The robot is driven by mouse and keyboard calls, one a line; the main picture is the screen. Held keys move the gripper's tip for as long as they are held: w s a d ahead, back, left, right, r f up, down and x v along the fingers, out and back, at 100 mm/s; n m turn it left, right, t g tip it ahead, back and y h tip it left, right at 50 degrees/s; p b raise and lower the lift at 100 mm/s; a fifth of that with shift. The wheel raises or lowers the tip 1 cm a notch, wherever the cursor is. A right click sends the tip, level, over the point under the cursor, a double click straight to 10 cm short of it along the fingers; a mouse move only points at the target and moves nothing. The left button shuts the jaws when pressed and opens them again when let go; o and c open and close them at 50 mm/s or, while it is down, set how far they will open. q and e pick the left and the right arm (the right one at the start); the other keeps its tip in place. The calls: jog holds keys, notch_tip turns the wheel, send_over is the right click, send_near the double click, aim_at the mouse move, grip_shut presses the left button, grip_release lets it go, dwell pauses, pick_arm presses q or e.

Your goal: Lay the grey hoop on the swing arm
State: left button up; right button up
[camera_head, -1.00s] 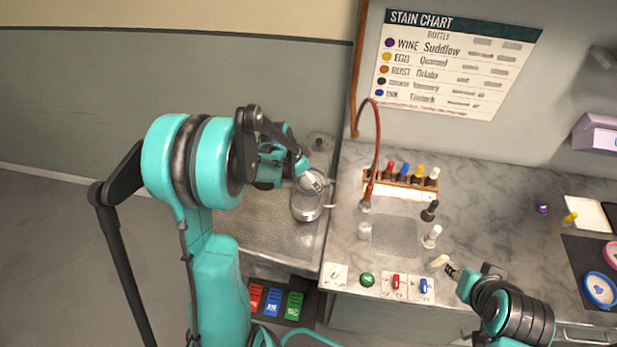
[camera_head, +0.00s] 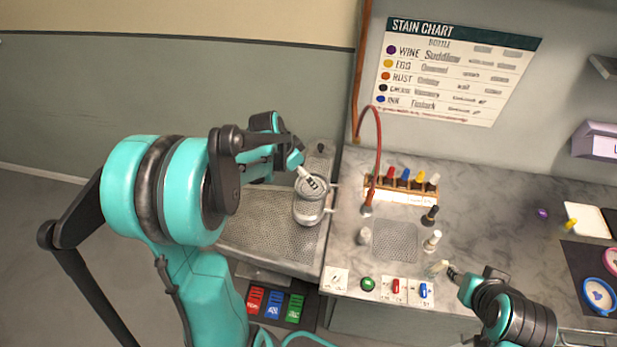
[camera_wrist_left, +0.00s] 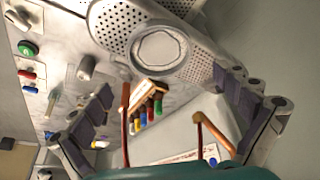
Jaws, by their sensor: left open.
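The swing arm (camera_wrist_left: 212,72) is a pale grey perforated board in the left wrist view; in the head view it shows in part beneath my left gripper (camera_head: 313,184). The grey hoop (camera_wrist_left: 137,47) is a pale round ring that appears to lie on the swing arm's surface. In the head view my gripper partly covers the hoop, and its exact contact is hard to tell. My left gripper is open, its fingers (camera_wrist_left: 165,105) spread wide with nothing between the tips. My right gripper (camera_head: 443,268) is above the counter's front edge; its jaw state is unclear.
Left of the counter is a perforated metal tray (camera_head: 265,235). A red hose (camera_head: 379,140) and a bottle rack (camera_head: 400,187) stand behind a mesh panel (camera_head: 396,241). Loose bottles stand near the panel. A blue hoop (camera_head: 600,295) lies on a dark mat at right.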

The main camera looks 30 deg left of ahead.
pick_arm(q)
jog(key=s+d+r+n+t+y, duration=0.1)
jog(key=s+d+r+n, duration=0.2)
jog(key=s+d+r, duration=0.2)
jog(key=s+d+r+n+t+y, duration=0.1)
jog(key=s+d+r, duration=0.4)
jog(key=s, duration=0.7)
jog(key=shift+d+n+t+p, duration=0.3)
jog(key=shift+n+t, duration=0.3)
jog(key=shift+n, duration=0.4)
jog(key=shift+w, duration=0.1)
notch_tip(320, 180, down, 12)
jog(key=b, duration=1.2)
jog(key=shift+f, duration=0.2)
